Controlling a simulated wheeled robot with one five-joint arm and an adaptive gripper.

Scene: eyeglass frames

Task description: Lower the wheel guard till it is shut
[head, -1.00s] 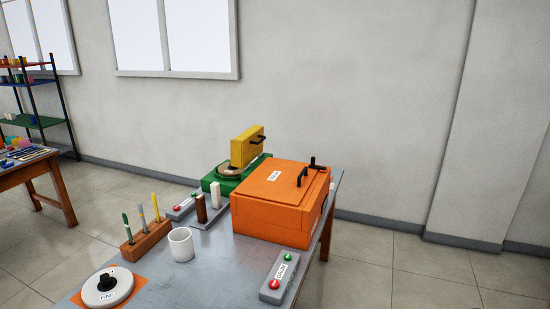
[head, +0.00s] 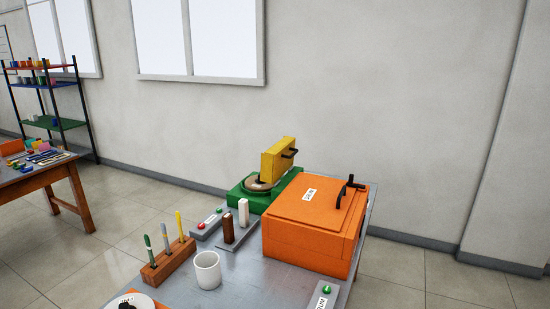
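The yellow wheel guard (head: 278,160) stands raised on edge at the back of the table. It has a black handle (head: 289,153) on its right side. Below it the round brownish wheel (head: 256,185) shows partly uncovered on a green base (head: 274,193). The lower edge of the guard is close to the wheel; whether they touch I cannot tell. My gripper is not in view.
An orange box (head: 308,236) with a black handle on its lid stands right of the green base. In front are a control strip with buttons (head: 205,222), brown and white sticks, a white mug (head: 207,270) and a wooden pen block (head: 168,262).

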